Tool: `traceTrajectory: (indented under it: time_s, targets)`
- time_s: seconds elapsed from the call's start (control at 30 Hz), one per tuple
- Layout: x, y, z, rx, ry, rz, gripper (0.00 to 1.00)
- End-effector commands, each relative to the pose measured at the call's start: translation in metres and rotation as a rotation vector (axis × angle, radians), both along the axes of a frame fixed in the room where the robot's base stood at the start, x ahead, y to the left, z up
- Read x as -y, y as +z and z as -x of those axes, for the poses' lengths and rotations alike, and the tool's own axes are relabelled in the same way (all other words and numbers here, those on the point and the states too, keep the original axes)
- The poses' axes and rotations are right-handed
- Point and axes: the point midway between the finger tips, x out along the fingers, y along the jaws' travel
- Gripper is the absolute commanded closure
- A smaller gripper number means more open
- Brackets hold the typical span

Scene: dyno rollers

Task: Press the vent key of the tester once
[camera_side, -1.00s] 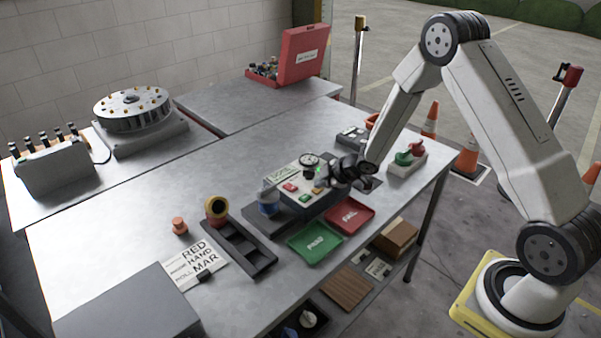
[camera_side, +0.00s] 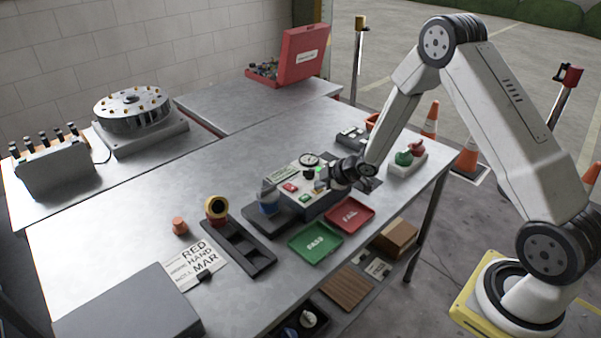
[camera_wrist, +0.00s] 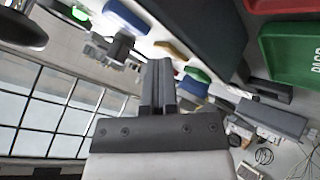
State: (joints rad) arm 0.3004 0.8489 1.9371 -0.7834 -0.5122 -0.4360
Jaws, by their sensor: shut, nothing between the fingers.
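The tester (camera_side: 318,203) is a pale box with a dark base, a round gauge (camera_side: 309,160) and coloured keys on its sloped top. A red key (camera_side: 289,187) and a green key (camera_side: 305,198) show in the side view. My gripper (camera_side: 327,181) is over the right part of the tester's top, its fingertips close to the panel. In the wrist view my shut, empty fingers (camera_wrist: 160,72) point at the pale panel, beside a yellow key (camera_wrist: 176,52) and a green key (camera_wrist: 197,74); a blue key (camera_wrist: 126,18) lies farther left. I cannot read key labels or tell contact.
A green PASS tray (camera_side: 316,243) and a red FAIL tray (camera_side: 350,215) lie in front of the tester. A block with green and red buttons (camera_side: 405,163) stands to its right. A dark rack (camera_side: 238,245) is left; the table's left middle is mostly clear.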

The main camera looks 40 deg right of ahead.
Motion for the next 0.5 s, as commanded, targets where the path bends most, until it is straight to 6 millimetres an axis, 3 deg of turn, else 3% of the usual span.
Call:
traceTrajectory:
  time_s: [0.5]
  targets:
    - [0.000, 0.015, 0.000, -0.001, 0.000, 0.000, 1.00]
